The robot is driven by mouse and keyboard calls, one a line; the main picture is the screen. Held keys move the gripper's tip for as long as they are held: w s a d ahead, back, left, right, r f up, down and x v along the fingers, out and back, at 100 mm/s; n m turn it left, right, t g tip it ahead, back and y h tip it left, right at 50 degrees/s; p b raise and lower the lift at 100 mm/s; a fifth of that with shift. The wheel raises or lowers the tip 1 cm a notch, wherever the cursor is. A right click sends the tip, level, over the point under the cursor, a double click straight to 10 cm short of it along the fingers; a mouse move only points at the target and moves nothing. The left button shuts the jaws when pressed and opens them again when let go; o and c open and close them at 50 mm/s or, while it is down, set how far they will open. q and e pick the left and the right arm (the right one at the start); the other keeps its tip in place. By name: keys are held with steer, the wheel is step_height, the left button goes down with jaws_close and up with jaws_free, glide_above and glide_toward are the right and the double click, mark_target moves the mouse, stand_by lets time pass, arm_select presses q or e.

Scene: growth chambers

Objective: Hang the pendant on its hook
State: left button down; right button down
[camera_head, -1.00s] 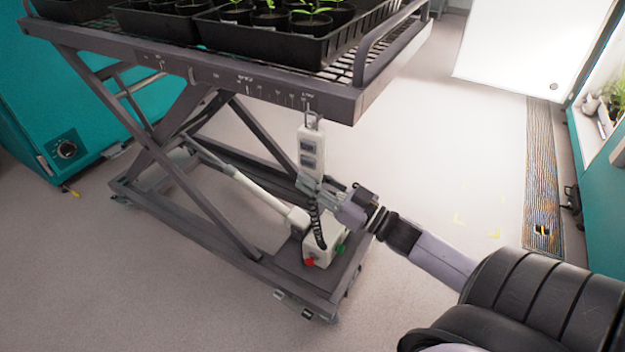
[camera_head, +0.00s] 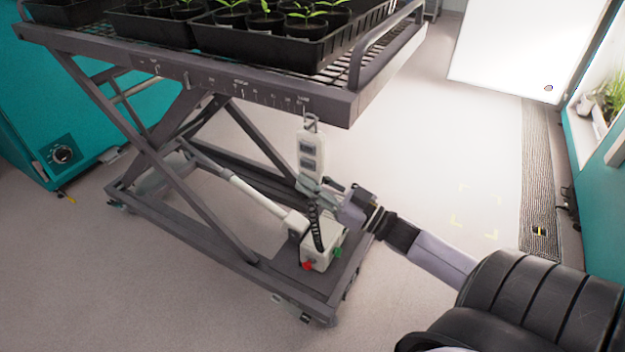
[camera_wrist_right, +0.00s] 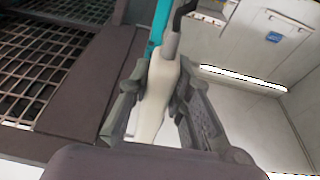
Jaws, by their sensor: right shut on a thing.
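The pendant (camera_head: 311,152) is a pale, slim box with dark buttons, hanging roughly upright just below the front rail of the lift cart (camera_head: 215,92), near its right corner. A small loop shows at its top by a hook (camera_head: 307,107) under the rail; I cannot tell whether the loop is on the hook. My right gripper (camera_head: 312,184) is shut on the pendant's lower end. In the right wrist view the pendant (camera_wrist_right: 160,92) sits between both fingers (camera_wrist_right: 155,95), with a dark cord at its end. A coiled cord (camera_head: 316,228) runs down below it. My left gripper is not in view.
Black trays (camera_head: 285,45) of seedlings stand on the cart's mesh top. A pale control box (camera_head: 322,250) with red and green buttons sits on the cart's base. Teal cabinets (camera_head: 45,110) stand at left; open floor (camera_head: 430,150) lies to the right.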

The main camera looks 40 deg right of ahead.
steer(key=shift+f+b, duration=0.35)
steer(key=shift+f, duration=0.3)
steer(key=shift+f, duration=0.1)
steer(key=c, duration=1.4)
jaws_free()
steer(key=shift+o, duration=0.3)
steer(key=shift+o, duration=1.1)
